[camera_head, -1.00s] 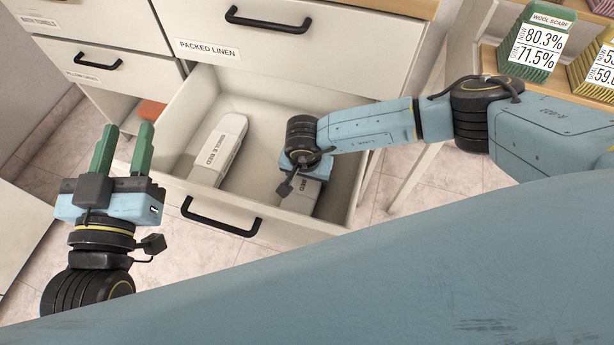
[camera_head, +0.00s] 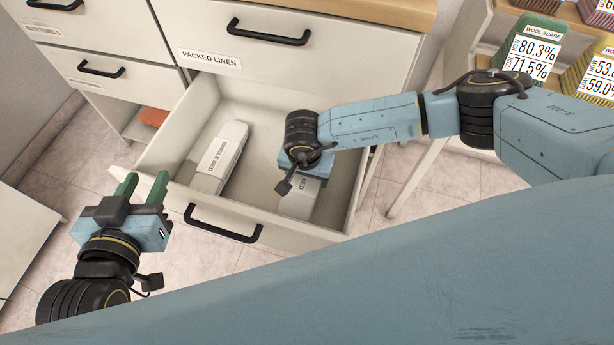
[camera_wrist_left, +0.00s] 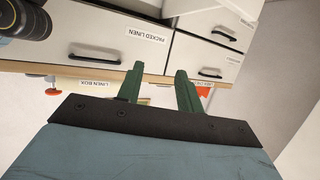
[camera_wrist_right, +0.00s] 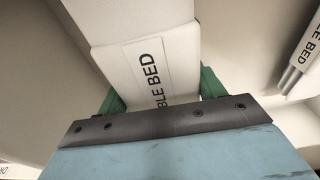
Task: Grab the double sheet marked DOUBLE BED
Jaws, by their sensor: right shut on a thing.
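In the head view the open drawer (camera_head: 222,217) holds two white linen packs. The pack on the left reads SINGLE BED (camera_head: 221,157). The other pack (camera_head: 298,200) lies on the right side, partly under my right gripper, with only part of its lettering showing. In the right wrist view this pack (camera_wrist_right: 148,62) reads "BLE BED", the start of the label hidden by the gripper. My right gripper (camera_wrist_right: 160,92) is shut on it, with a green finger on each side. My left gripper (camera_head: 140,186) is open and empty, left of the drawer; its spread fingers also show in the left wrist view (camera_wrist_left: 158,88).
A closed drawer marked PACKED LINEN (camera_head: 290,62) is above the open one. A black handle (camera_head: 222,222) is on the open drawer's front. A shelf at the right holds a WOOL SCARF box (camera_head: 533,50). Tiled floor lies in front.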

